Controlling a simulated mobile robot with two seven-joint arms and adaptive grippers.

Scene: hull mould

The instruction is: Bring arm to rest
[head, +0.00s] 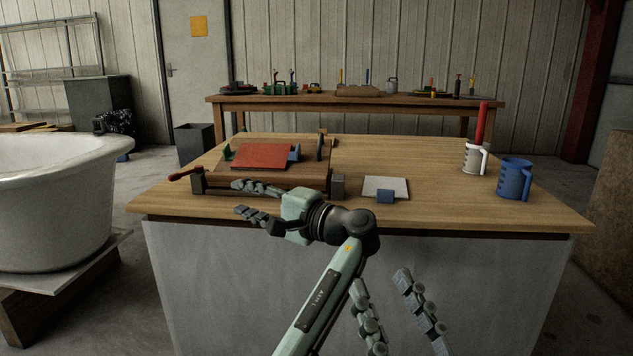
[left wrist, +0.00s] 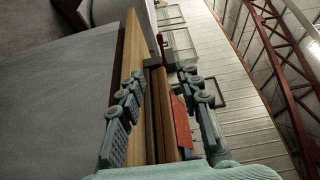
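My left arm (head: 318,300) rises from the bottom of the head view and bends left at the wrist. Its gripper (head: 238,197) points left at the table's front edge, near the wooden mould box (head: 265,178). The two fingers are spread apart with nothing held between them. In the left wrist view the left gripper (left wrist: 161,73) is also open, with the table edge and red panel seen past its fingers. My right gripper (head: 380,281) points up in front of the table's grey front panel. Its fingers are apart and empty; its arm is out of view.
A white tub (head: 55,200) stands left. The bench's middle right is clear.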

